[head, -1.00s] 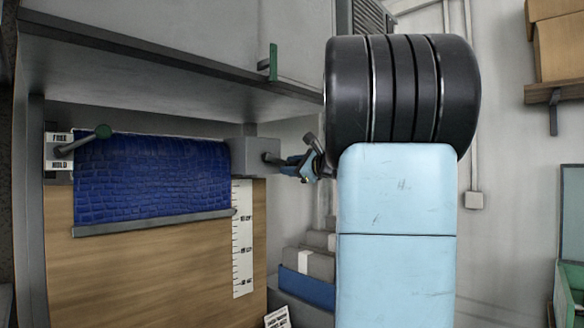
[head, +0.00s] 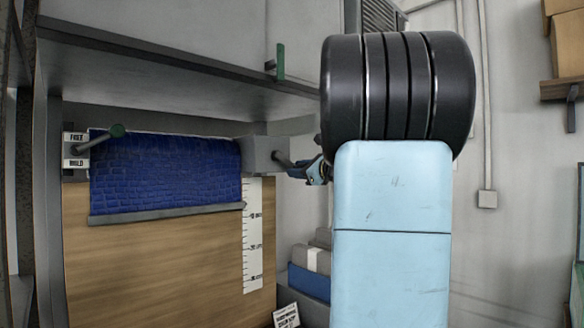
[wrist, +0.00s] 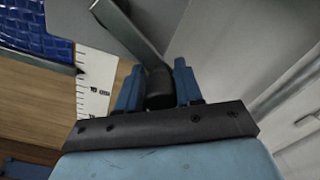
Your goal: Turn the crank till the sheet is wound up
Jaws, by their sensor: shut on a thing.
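The blue sheet (head: 165,174) hangs from the roller in front of a wooden panel, with a grey bar (head: 165,215) along its lower edge. The crank (wrist: 130,38) comes out of a grey box (head: 265,155) at the right end of the roller. My gripper (wrist: 159,86) is shut on the dark crank handle, with a blue finger on each side of it. In the head view my gripper (head: 318,170) is small and partly hidden by my arm. A green-knobbed lever (head: 117,131) sits at the roller's left end, its tip up to the right, beside a FREE/HOLD label (head: 76,150).
A white scale strip (head: 253,240) runs down the panel right of the sheet. A grey shelf (head: 180,85) overhangs the roller. Blue and grey boxes (head: 310,275) and a small sign (head: 286,316) are lower right of the panel.

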